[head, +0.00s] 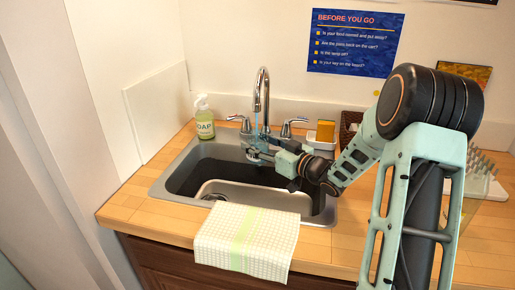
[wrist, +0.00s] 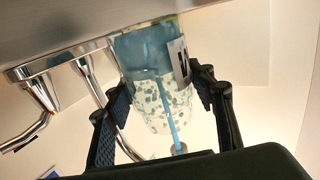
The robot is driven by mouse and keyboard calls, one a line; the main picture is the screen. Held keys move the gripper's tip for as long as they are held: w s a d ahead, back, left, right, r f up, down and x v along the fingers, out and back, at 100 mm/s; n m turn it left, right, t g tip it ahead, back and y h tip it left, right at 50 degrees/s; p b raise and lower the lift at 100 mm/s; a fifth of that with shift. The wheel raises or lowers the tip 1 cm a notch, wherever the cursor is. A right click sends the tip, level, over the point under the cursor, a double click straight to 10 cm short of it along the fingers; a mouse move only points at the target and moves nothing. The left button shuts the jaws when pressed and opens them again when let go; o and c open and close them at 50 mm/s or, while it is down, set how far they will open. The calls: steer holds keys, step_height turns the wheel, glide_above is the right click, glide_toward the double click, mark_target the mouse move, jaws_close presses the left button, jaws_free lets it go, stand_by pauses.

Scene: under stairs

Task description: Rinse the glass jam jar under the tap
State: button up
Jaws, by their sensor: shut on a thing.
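My gripper (head: 264,153) is over the sink and shut on the clear glass jam jar (wrist: 157,100). In the wrist view, the gripper's dark fingers (wrist: 160,97) press on both sides of the jar. The chrome tap (head: 262,90) is running. Its thin blue stream (head: 256,124) falls to the jar, and in the wrist view the stream (wrist: 172,125) runs into it. In the head view the jar is small and partly hidden by the gripper.
The steel sink (head: 165,183) has tap handles (head: 286,128) close to my gripper. A soap bottle (head: 204,118) stands at the back left, and a sponge (head: 325,130) in a white holder at the right. A checked towel (head: 247,238) hangs over the front edge.

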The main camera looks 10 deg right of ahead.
steer(key=shift+d, duration=0.1)
steer(key=shift+s+d, duration=0.15)
steer(key=shift+d, duration=0.3)
steer(key=shift+a, duration=0.1)
stand_by(0.3)
steer(key=shift+w+a+r, duration=0.1)
steer(key=shift+w+a, duration=0.1)
steer(key=shift+a, duration=0.3)
steer(key=shift+s, duration=0.1)
steer(key=s+a, duration=0.2)
steer(key=s, duration=0.5)
steer(key=shift+s+a+b, duration=0.15)
steer(key=shift+a+b, duration=0.15)
stand_by(1.2)
